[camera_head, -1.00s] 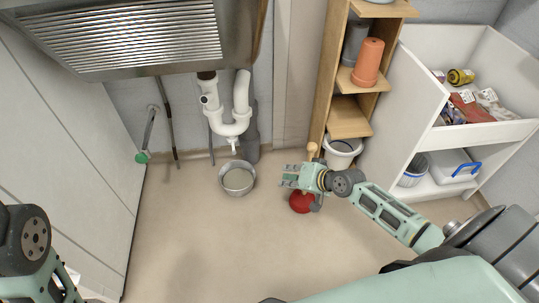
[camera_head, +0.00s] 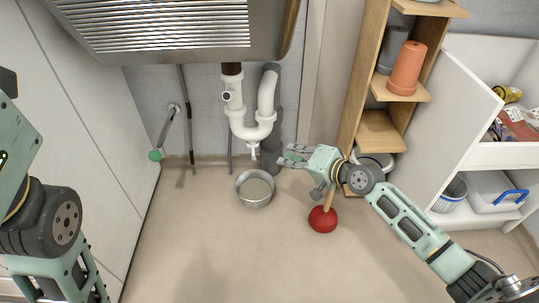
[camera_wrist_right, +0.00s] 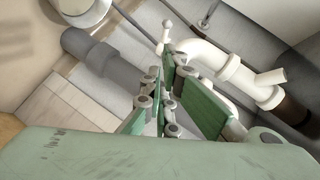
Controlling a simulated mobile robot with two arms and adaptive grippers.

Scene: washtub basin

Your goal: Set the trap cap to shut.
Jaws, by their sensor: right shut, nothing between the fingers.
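The white trap (camera_head: 252,128) hangs under the sink, and its small white cap (camera_head: 253,150) sticks out at the bottom of the bend. In the right wrist view the cap (camera_wrist_right: 166,30) shows as a small tee-shaped piece beyond the fingers. My right gripper (camera_head: 287,155) is to the right of the cap in the head view, apart from it, with its fingers pointing left toward it. Its fingers (camera_wrist_right: 165,65) are shut with nothing between them. My left arm shows at the left edge, but its gripper is not in view.
A metal bowl (camera_head: 255,188) stands on the floor below the trap. A red plunger (camera_head: 323,219) stands beneath my right arm. A grey pipe (camera_head: 271,150) runs behind the trap. Wooden shelves (camera_head: 381,132) stand right; the front floor is clear.

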